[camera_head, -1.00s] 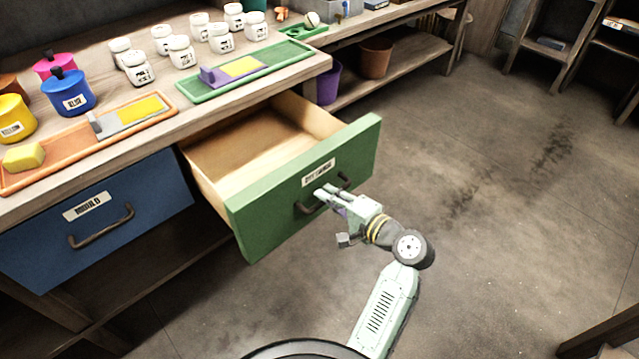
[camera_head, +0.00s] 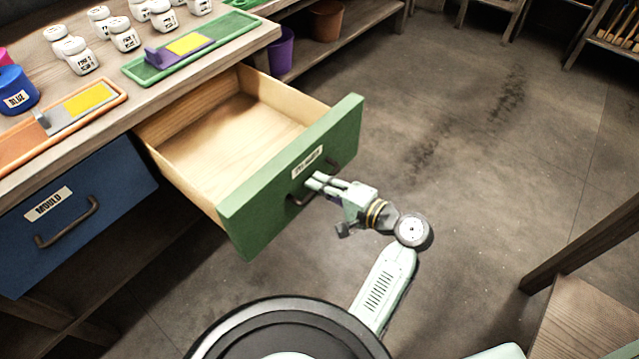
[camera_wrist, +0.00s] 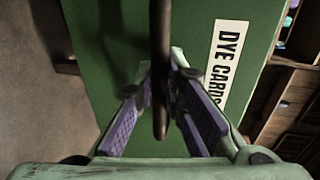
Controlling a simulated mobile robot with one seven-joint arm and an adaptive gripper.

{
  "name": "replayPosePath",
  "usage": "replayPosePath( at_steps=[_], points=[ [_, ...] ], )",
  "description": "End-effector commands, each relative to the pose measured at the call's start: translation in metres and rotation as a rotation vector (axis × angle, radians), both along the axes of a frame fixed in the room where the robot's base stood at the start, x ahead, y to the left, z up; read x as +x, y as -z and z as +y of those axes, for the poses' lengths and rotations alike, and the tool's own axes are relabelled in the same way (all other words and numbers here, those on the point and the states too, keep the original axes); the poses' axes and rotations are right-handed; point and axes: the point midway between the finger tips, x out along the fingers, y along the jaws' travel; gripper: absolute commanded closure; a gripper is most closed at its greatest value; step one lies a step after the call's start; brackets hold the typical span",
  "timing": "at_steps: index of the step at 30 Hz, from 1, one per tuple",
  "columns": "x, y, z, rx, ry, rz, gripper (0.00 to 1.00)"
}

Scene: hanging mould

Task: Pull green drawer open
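The green drawer (camera_head: 255,210) stands well out from the workbench, and its empty wooden inside shows. Its front carries a white label (camera_head: 307,162) that reads "DYE CARDS" in the wrist view (camera_wrist: 225,68). My gripper (camera_head: 312,184) is at the middle of the drawer front, on its dark bar handle (camera_head: 297,201). In the wrist view the handle (camera_wrist: 160,60) runs between the purple-padded fingers of my gripper (camera_wrist: 161,80), which close in on it from both sides. The fingers hide the middle of the handle in the head view.
A blue drawer (camera_head: 85,215) labelled "MOULD" is shut at the left. The benchtop (camera_head: 150,105) holds white jars (camera_head: 125,35), a green tray (camera_head: 135,72) and an orange tray (camera_head: 20,150). Open floor (camera_head: 450,130) lies right of the drawer. A wooden piece (camera_head: 580,325) stands at the lower right.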

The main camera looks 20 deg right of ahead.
Motion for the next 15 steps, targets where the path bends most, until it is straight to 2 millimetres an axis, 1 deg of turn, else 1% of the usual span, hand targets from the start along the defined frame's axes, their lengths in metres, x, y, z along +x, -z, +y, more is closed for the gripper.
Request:
replayPosePath(
  at_steps=[1,9,15],
  points=[
    [0.0,0.0002,0.0,0.0,0.0,0.0,0.86],
    [0.0002,0.0,0.0,0.0,0.0,0.0,0.69],
    [0.0002,0.0,0.0,0.0,0.0,0.0,0.69]
  ],
)
